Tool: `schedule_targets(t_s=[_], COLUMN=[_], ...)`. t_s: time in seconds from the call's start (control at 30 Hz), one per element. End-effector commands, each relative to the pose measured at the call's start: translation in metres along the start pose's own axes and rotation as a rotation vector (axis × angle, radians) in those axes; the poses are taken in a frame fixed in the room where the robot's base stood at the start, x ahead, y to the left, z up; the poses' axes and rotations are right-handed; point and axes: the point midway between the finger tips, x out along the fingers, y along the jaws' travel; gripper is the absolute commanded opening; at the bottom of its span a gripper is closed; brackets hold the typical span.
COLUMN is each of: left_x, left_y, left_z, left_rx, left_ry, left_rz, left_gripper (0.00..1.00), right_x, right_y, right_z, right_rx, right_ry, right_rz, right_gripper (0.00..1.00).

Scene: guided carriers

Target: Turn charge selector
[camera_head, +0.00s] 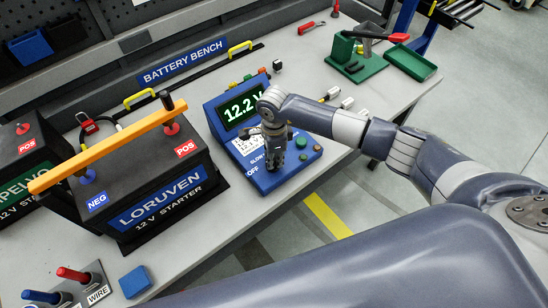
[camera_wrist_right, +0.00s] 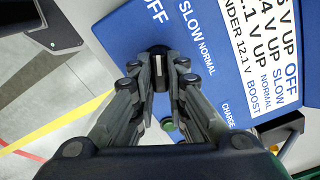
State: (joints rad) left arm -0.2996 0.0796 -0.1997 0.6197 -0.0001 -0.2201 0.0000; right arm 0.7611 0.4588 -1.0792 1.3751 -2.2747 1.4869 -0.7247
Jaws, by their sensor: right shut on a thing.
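The blue battery charger (camera_head: 262,180) stands on the bench with a lit screen (camera_head: 243,107) reading about 12.2 V. Its charge selector is a dark knob (camera_wrist_right: 158,50) on the sloped panel, with OFF, SLOW and NORMAL printed around it. My right gripper (camera_head: 277,166) reaches down onto the panel from above. In the right wrist view its fingers (camera_wrist_right: 158,72) are closed around the knob, one on each side. A pale strip shows between the fingers, but which label the knob points to cannot be told. The fingers hide the selector in the head view. My left gripper is out of view.
The LORUVEN battery (camera_head: 160,215) stands left of the charger with an orange bar (camera_head: 110,150) across its top. A green button (camera_head: 302,142) sits near the gripper. A blue block (camera_head: 135,282) lies at the front. A green tray (camera_head: 410,62) is at the back right.

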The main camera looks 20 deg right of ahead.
Motion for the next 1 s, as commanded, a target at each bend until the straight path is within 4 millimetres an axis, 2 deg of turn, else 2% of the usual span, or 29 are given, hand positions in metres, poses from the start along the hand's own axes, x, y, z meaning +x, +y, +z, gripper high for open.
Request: schedule_targets(t_s=[0.27, 1.0], left_x=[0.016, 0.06], left_y=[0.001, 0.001], left_z=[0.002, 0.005], left_rx=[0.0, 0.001], left_ry=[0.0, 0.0], left_rz=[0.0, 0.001], left_gripper=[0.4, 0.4], right_x=[0.002, 0.002], right_y=[0.0, 0.002], right_z=[-0.001, 0.001], right_rx=[0.178, 0.879], right_ry=[0.0, 0.0], right_rz=[-0.003, -0.003], right_gripper=[0.0, 0.0])
